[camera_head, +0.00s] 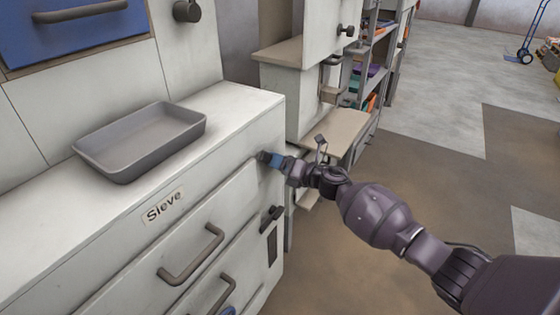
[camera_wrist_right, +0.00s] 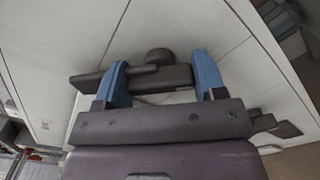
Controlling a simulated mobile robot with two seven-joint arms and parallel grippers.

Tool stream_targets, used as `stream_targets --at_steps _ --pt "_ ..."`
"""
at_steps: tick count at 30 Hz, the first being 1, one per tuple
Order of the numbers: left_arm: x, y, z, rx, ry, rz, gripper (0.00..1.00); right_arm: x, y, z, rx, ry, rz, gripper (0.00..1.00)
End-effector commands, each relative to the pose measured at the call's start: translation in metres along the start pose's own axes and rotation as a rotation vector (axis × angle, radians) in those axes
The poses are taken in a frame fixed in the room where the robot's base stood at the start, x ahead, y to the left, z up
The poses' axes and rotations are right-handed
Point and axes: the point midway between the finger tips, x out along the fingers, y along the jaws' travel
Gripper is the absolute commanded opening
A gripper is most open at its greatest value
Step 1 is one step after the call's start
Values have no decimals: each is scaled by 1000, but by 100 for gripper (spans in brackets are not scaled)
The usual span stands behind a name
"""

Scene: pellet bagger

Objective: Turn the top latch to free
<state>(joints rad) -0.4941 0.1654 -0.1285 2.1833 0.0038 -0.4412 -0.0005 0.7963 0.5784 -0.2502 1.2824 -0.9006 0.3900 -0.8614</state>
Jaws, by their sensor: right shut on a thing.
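The top latch is a dark bar with a round knob; it shows in the right wrist view (camera_wrist_right: 160,76) on a pale cabinet front. My right gripper (camera_head: 268,158) is at the upper right end of the cabinet front in the head view and hides the latch there. In the wrist view its two blue fingers (camera_wrist_right: 162,84) are on the latch bar, shut on it, with the knob just beyond. A second dark latch (camera_head: 271,214) sits lower on the front; it also shows at the right of the wrist view (camera_wrist_right: 276,126). My left gripper is not in view.
Grey drawer handles (camera_head: 192,257) stick out below the gripper. Shelving (camera_head: 372,75) stands behind. The floor at right (camera_head: 430,180) is clear.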

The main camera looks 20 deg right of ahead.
Motion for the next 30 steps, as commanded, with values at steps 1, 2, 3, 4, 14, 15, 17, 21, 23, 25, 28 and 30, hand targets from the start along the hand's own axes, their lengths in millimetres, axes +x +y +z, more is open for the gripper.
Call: stream_targets --at_steps 1,2,3,4,14,15,17,21,23,25,28,30 --pt "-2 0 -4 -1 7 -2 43 0 3 3 44 -1 2 40" --pt "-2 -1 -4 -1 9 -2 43 0 2 3 71 -1 1 40" --pt "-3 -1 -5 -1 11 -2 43 0 2 3 110 -1 1 40" --pt "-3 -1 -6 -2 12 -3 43 0 2 3 138 -1 1 40" --pt "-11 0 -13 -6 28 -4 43 0 1 2 446 0 1 40" --pt "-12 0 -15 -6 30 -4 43 0 1 2 481 -1 1 40" --pt "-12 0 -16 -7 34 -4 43 0 1 2 529 0 1 40" --pt "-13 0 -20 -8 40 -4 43 0 0 1 632 0 0 40" --pt "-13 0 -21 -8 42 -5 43 0 0 1 669 1 0 40" --pt "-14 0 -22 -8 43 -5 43 0 0 0 708 0 0 40" --pt "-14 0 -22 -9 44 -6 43 0 -1 0 751 0 -1 40" --pt "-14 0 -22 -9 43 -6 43 0 -1 0 774 0 -1 40"
